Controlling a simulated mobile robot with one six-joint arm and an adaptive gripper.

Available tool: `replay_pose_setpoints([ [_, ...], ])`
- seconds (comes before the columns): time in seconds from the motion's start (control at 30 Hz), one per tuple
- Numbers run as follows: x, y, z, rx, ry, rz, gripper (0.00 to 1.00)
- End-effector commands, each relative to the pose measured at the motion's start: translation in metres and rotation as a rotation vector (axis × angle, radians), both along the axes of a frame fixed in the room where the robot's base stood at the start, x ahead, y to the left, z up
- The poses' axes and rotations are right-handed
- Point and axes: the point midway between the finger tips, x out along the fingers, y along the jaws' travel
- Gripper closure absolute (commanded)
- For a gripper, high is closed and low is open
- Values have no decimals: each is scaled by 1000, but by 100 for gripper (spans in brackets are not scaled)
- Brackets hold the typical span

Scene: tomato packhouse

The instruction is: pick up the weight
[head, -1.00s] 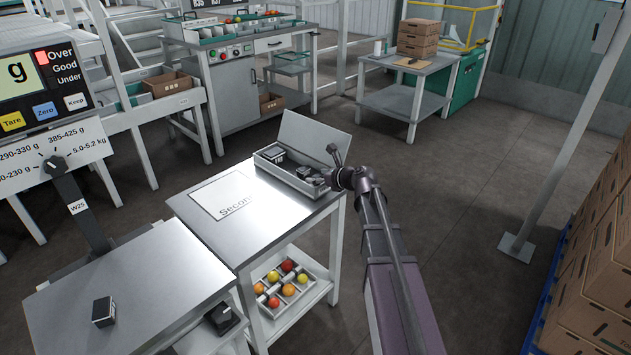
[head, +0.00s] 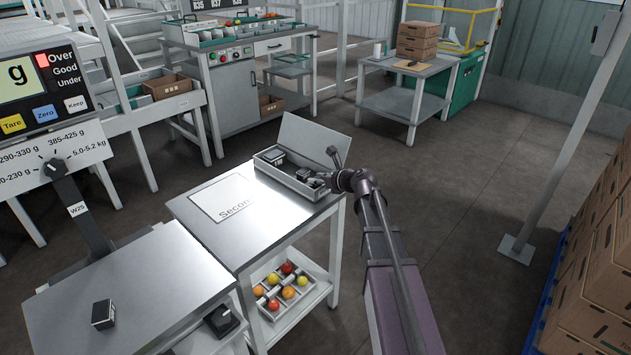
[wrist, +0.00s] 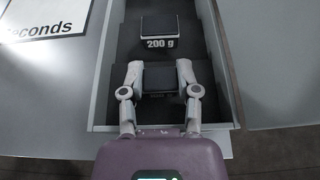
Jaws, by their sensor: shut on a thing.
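My gripper (wrist: 160,88) is shut on a dark block-shaped weight (wrist: 160,77) inside an open grey box (wrist: 98,85), one finger on each side of it. In the wrist view, any label on the held weight is hidden. A second dark weight (wrist: 158,25), marked "200 g", sits farther along the same box, apart from my fingers. In the head view, my gripper (head: 318,180) reaches into the right end of the box (head: 286,180), and the held weight is hard to make out. Another dark weight (head: 103,314) stands on the metal plate at lower left.
The box stands on a steel table (head: 260,235) beside a sheet marked "Seconds" (head: 222,197). Its raised lid (head: 315,143) stands along the far side. A tomato tray (head: 286,285) is on the shelf below. A scale display (head: 40,85) is at left; cartons (head: 600,240) are at right.

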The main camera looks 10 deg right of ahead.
Motion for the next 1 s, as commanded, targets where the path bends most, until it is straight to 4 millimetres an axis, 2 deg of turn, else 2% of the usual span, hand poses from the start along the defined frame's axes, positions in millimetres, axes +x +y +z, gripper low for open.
replay_pose_setpoints([
  [0.37,0,0,9,0,0,1,100],
  [0.77,0,1,42,0,0,1,100],
  [0.8,-17,0,38,0,0,0,100],
  [1.0,-65,-5,42,0,0,0,100],
])
